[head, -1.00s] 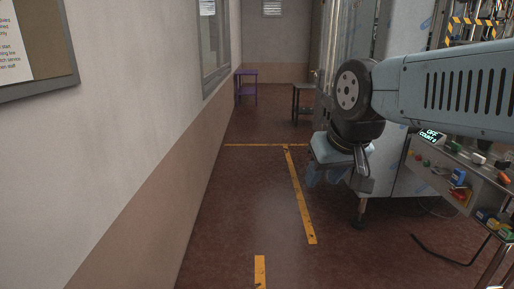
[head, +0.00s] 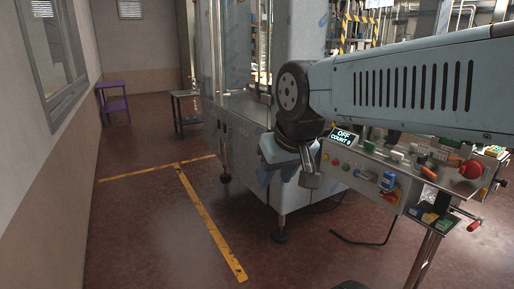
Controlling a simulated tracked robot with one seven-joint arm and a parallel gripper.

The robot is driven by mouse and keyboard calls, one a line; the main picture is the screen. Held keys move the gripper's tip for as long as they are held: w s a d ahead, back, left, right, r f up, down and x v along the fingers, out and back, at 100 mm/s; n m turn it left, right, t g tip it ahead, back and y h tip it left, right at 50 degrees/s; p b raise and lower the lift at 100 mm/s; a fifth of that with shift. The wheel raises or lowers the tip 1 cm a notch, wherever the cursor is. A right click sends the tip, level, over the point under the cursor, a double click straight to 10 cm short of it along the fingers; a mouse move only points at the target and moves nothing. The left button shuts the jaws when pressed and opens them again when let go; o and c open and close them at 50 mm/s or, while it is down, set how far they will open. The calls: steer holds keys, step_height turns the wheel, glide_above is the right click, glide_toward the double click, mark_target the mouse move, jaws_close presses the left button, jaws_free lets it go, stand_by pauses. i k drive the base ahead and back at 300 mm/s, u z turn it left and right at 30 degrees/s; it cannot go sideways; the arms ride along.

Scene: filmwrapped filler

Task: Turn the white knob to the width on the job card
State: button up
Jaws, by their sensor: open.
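The control panel (head: 350,172) of the machine runs along the right, below my arm. A small white piece (head: 397,156) sits on its top, but I cannot tell whether it is the white knob. No job card can be made out with readable text. My gripper (head: 309,181) hangs open and empty at the left end of the panel. In the picture it overlaps the machine's front and touches nothing that I can see. My arm covers part of the area behind the panel.
A display (head: 342,138) reads "OFF COUNT 0". A red mushroom button (head: 470,169) and a tray of coloured items (head: 430,217) are at the right. A black cable (head: 365,241) lies on the floor. The floor at left, with yellow tape (head: 208,220), is clear.

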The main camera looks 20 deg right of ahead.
mark_target(396, 156)
steer(key=z, duration=0.4)
steer(key=i, duration=0.95)
steer(key=z, duration=0.85)
steer(key=i, duration=0.55)
steer(key=z, duration=0.25)
steer(key=k, duration=0.95)
steer(key=z, duration=0.2)
steer(key=i, duration=0.95)
steer(key=u, duration=0.1)
